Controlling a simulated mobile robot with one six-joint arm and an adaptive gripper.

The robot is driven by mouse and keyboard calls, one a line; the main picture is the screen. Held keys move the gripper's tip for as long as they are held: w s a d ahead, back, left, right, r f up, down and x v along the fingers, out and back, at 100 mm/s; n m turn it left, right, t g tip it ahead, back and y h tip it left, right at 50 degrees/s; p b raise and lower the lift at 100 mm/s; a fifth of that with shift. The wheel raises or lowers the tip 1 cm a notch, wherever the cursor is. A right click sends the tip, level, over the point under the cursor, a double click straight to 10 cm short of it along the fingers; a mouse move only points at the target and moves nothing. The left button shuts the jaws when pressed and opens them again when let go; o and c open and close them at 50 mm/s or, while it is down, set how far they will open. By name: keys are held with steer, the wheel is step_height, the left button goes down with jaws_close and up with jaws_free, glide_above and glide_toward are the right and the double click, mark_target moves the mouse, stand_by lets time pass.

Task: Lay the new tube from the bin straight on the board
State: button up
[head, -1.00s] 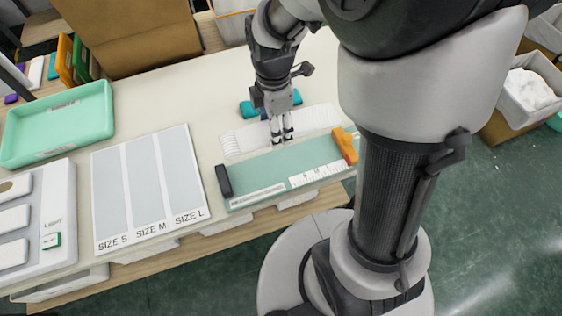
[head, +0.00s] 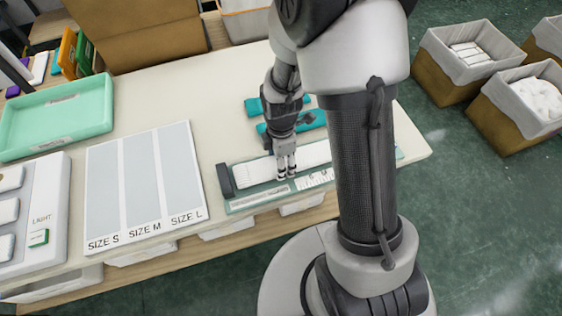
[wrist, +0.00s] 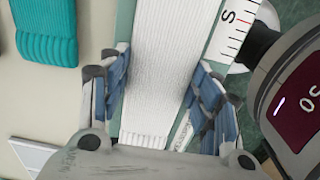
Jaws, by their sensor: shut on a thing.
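The new tube (head: 252,172) is a long white ribbed knit piece. It lies along the green board (head: 235,207), roughly parallel to it, against or just above the surface; I cannot tell which. My gripper (head: 286,172) points down with its fingers at the tube's front side. In the wrist view my gripper (wrist: 160,75) is shut on the white tube (wrist: 158,60), a finger at each side of it. The ribbed cuff end shows near the palm. The board's ruler (wrist: 235,25) runs beside it. My arm hides the right part of the board.
A black stop (head: 226,181) stands at the board's left end. Teal knit pieces (head: 305,121) lie behind the board. The size S, M, L panel (head: 140,185) is to the left, with a green tray (head: 60,118) beyond. Lined bins (head: 520,95) stand on the floor at right.

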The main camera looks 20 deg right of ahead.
steer(key=shift+f, duration=0.25)
steer(key=shift+f, duration=0.1)
steer(key=shift+f, duration=0.15)
steer(key=o, duration=0.9)
steer(key=shift+r, duration=0.2)
steer(key=s+r+m+t+p, duration=0.1)
steer(key=s+r+m+p, duration=0.2)
steer(key=r, duration=1)
steer(key=s+r+m+t+p, duration=0.15)
steer(key=r+m, duration=0.35)
steer(key=r, duration=0.7)
steer(key=shift+s+r+m+t, duration=0.35)
steer(key=shift+s+r+m, duration=0.9)
steer(key=shift+s+m, duration=0.45)
steer(key=shift+s+r+m+t, duration=0.35)
steer(key=shift+s+r+m, duration=0.85)
steer(key=shift+s+m, duration=0.55)
steer(key=shift+s+r+m+t, duration=0.35)
steer(key=shift+s+r+m, duration=0.9)
steer(key=shift+s+m, duration=0.45)
